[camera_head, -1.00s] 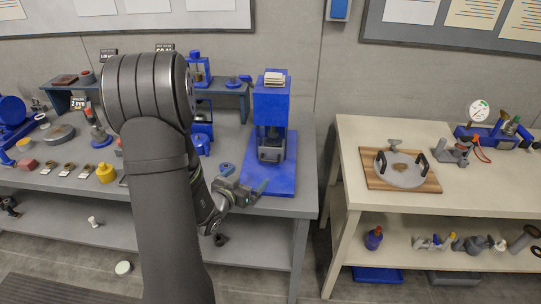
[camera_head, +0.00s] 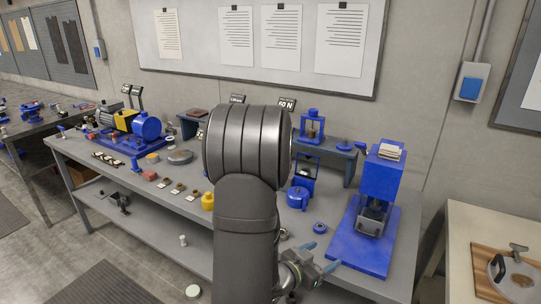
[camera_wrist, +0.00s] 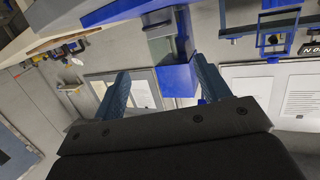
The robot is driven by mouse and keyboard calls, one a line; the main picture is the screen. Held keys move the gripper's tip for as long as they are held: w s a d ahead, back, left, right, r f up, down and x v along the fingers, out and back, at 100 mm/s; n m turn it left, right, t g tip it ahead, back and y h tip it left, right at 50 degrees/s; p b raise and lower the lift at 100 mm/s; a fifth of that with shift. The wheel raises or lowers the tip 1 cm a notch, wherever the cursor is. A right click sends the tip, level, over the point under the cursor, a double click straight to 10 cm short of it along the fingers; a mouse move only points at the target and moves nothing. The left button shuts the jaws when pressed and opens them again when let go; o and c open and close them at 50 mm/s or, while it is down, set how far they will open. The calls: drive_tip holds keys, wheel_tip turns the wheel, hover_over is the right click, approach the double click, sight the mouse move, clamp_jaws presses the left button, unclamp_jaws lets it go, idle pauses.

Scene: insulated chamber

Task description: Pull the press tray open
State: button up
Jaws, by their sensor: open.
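The blue press (camera_head: 382,175) stands upright at the right end of the grey bench, on a blue base plate (camera_head: 350,255). A small grey metal tray-like part (camera_head: 371,218) sits low in the front of the press. My gripper (camera_head: 319,258) is open and empty, in front and to the left of the press, apart from the tray in this view. My arm hides part of the bench. In the wrist view my two blue fingers (camera_wrist: 160,68) are spread, with the blue press body (camera_wrist: 177,79) beyond and between them. I cannot make out the tray clearly there.
A blue ring (camera_head: 320,228) and a blue round pot (camera_head: 298,197) are on the bench left of the press. A low shelf (camera_head: 340,159) is behind. A pale table (camera_head: 480,221) stands to the right across a gap.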

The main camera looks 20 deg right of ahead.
drive_tip(key=shift+w, duration=0.15)
drive_tip(key=c, duration=0.7)
drive_tip(key=w, duration=0.1)
drive_tip(key=w+d+f+y, duration=0.1)
drive_tip(key=shift+w+d, duration=0.15)
drive_tip(key=shift+w, duration=0.2)
clamp_jaws()
drive_tip(key=w+y, duration=0.1)
drive_tip(key=w+d, duration=0.1)
drive_tip(key=w, duration=0.1)
drive_tip(key=w+d+t+y, duration=0.1)
drive_tip(key=w, duration=0.1)
drive_tip(key=shift+d+f+n+y, duration=0.15)
drive_tip(key=shift+f+n+y, duration=0.15)
drive_tip(key=shift+f, duration=0.05)
drive_tip(key=w+d+y, duration=0.2)
drive_tip(key=w+d+r+n+y, duration=0.1)
drive_tip(key=w+d+y, duration=0.1)
drive_tip(key=w+d, duration=0.1)
drive_tip(key=shift+w+r+n, duration=0.2)
drive_tip(key=shift+n, duration=0.1)
drive_tip(key=s+d+r+n+g+y, duration=0.2)
drive_tip(key=s+d+r+g+y, duration=0.25)
drive_tip(key=s+d+r, duration=0.5)
drive_tip(key=shift+m+h, duration=0.3)
drive_tip(key=shift+h, duration=0.15)
drive_tip(key=x, duration=1.2)
drive_tip(key=shift+w+d+r, duration=0.15)
drive_tip(key=shift+w+d, duration=0.1)
drive_tip(key=shift+w, duration=0.1)
